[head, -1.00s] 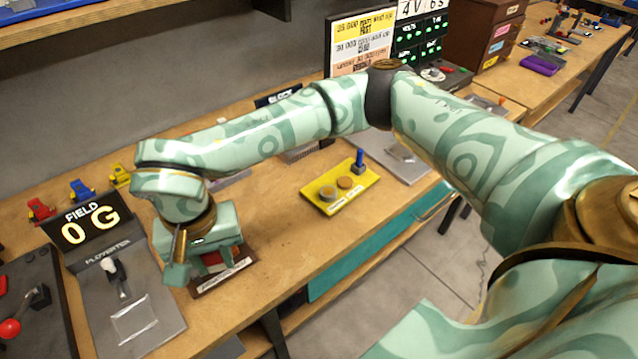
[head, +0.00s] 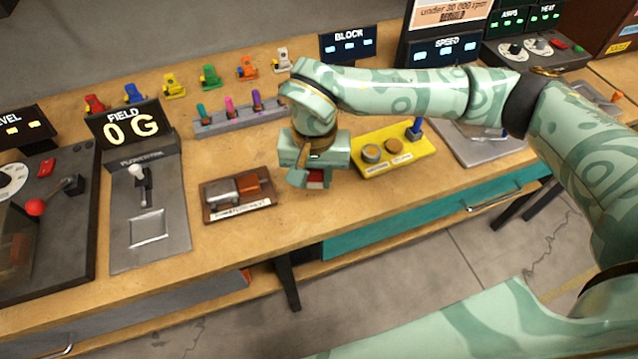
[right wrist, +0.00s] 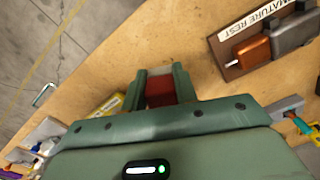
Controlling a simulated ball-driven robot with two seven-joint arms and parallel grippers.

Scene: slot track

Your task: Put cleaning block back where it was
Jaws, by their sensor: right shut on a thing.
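My right gripper (head: 312,180) is shut on a red block, the cleaning block (head: 317,176), low over the bench. The fingers hide part of the block; its red face also shows between the fingers in the right wrist view (right wrist: 160,91). A yellow tray (head: 417,155) with two round pieces and a blue upright piece lies just right of the gripper. Left of the gripper is the brown armature rest (head: 238,211), bearing a grey piece and an orange-brown piece. My left gripper is out of view.
A grey rack (head: 240,121) with several coloured pieces stands behind the gripper. A Flowerter-like lever panel (head: 150,245) with a "0 G" display is at left. Bare bench (head: 290,225) lies in front of the gripper, up to the front edge.

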